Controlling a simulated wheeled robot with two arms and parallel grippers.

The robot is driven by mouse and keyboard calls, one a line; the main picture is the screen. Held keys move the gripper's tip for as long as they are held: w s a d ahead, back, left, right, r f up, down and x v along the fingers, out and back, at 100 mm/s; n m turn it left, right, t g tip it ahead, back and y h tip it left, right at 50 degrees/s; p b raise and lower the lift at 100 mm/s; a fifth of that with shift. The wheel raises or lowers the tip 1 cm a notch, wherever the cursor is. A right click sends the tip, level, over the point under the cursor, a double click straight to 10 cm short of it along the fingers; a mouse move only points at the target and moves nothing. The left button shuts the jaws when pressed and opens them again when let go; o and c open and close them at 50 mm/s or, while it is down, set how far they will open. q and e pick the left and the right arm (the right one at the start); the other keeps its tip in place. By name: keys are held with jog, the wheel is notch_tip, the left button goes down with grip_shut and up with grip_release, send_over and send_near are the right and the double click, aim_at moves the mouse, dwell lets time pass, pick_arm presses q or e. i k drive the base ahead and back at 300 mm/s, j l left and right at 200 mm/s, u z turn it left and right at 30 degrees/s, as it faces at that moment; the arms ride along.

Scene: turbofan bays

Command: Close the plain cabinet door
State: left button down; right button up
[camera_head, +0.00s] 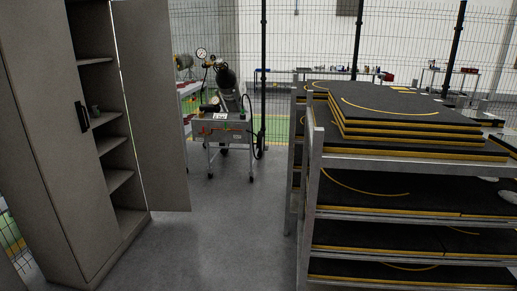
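The plain grey-brown cabinet stands at the left, with its shelves (117,179) in view. Its right-hand door (153,100) stands open, swung outward, with its flat face toward me and its free edge at the right. The left-hand door (45,130) looks shut and carries a dark handle (82,118). A small dark item (96,111) sits on a middle shelf. Neither of my grippers is in view.
A rack (312,170) stacked with black, yellow-edged panels (405,120) fills the right side. Clear grey floor (215,240) runs between cabinet and rack. A wheeled cart (222,128) with equipment stands behind, before a wire fence.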

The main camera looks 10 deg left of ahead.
aim_at(142, 28)
jog(key=i+j+u, duration=0.2)
jog(key=i+u, duration=0.15)
jog(key=i, duration=0.4)
jog(key=i+u, duration=0.35)
jog(key=i, duration=0.4)
jog(key=i+l+u, duration=0.2)
jog(key=i+u, duration=0.15)
jog(key=i, duration=0.4)
